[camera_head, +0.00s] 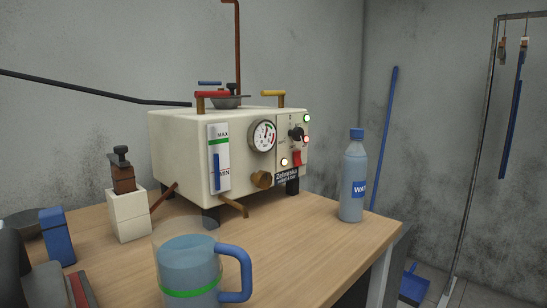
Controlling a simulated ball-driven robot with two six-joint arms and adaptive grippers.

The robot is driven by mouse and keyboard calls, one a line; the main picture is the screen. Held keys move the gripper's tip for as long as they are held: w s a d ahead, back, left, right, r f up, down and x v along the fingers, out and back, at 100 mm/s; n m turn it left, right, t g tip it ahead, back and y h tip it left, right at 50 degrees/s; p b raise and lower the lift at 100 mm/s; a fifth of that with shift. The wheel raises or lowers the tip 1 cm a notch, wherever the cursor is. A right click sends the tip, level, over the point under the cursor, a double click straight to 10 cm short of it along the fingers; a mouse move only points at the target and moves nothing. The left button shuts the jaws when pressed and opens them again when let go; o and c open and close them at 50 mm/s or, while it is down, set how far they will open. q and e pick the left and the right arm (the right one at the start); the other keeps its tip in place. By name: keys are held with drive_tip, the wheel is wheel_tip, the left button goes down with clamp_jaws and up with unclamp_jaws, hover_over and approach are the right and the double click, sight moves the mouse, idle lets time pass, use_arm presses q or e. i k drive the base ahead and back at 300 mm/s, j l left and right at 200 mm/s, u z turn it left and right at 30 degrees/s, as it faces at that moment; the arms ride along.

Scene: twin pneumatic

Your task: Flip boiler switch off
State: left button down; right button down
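The boiler (180,140) is a cream box machine on the wooden table. Its front has a round gauge (263,136), a black knob (296,134) and a red switch (297,157). A green light (306,118) and a red light (306,140) are at the right edge of the front, and a pale lit lamp (284,161) is left of the red switch. The switch's exact position is too small to tell. Neither of my grippers can be made out, and nothing is seen touching the boiler.
A clear mug with a blue handle (234,272) stands at the front of the table (310,240). A water bottle (353,180) stands right of the boiler. A white block (128,215), a blue box (57,237) and unclear dark items are at left.

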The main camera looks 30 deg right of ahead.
sight(296, 158)
drive_tip(key=i+l+u, duration=0.1)
drive_tip(key=l, duration=0.25)
drive_tip(key=i+l, duration=0.2)
drive_tip(key=l, duration=0.2)
drive_tip(key=i+l+u, duration=0.15)
drive_tip(key=l, duration=0.25)
drive_tip(key=i+l, duration=0.1)
drive_tip(key=l, duration=0.25)
drive_tip(key=u, duration=0.05)
